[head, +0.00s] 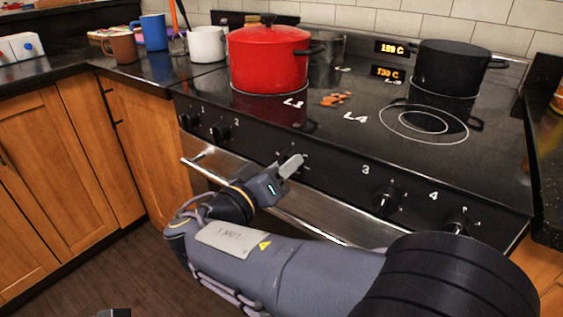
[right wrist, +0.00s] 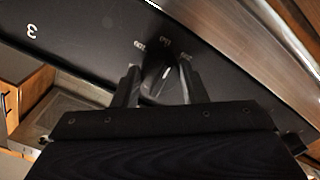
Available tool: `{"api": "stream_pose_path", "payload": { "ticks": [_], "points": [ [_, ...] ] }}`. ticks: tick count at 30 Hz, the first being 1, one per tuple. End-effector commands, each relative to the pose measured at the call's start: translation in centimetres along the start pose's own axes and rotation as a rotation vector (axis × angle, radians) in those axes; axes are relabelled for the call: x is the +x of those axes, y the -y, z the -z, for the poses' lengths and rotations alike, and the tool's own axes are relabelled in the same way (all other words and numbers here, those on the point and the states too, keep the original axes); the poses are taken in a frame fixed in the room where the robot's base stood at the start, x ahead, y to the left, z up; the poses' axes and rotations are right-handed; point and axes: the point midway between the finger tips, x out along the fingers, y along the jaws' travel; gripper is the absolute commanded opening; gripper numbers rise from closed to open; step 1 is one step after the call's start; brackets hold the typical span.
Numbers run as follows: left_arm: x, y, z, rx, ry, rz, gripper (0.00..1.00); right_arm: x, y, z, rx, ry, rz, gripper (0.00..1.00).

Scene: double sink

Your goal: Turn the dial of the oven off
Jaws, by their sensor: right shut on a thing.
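The oven dial (right wrist: 157,77) is a dark knob in the middle of the stove's black front panel. In the right wrist view it sits between the two fingers of my right gripper (right wrist: 160,84). My right gripper (head: 291,165) is shut on this dial. In the head view the gripper hides most of the dial. Small white marks stand around the dial, too blurred to read for sure. A small grey piece at the bottom edge of the head view may be part of my left gripper (head: 114,312); its jaws cannot be made out.
Burner knobs marked 1 (head: 188,121), 2 (head: 220,130), 3 (head: 385,201) and 4 (head: 457,226) flank the dial. The oven handle (head: 325,223) runs below the panel. A red pot (head: 268,62) and a black pot (head: 447,68) stand on the cooktop.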

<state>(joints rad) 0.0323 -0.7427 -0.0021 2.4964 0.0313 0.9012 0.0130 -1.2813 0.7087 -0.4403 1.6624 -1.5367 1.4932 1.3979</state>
Motion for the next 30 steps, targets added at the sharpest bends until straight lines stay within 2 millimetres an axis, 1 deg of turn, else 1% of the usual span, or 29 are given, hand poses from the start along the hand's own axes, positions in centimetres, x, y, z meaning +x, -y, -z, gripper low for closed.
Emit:
{"api": "stream_pose_path", "payload": {
  "ticks": [1, 17, 30],
  "points": [
    [-0.5, -0.2, 0.3, 0.000, 0.000, 0.000, 0.36, 0.0, -0.2, 0.2, -0.048, 0.001, 0.000, 0.16],
    [-4.0, -1.8, 2.0, 0.000, 0.000, 0.000, 0.36, 0.0, -0.3, 0.3, -0.553, 0.002, 0.001, 0.16],
    [-7.6, -3.5, 3.8, 0.000, 0.000, 0.000, 0.36, -0.1, -0.4, 0.4, -0.972, 0.001, 0.001, 0.16]
  ]
}}
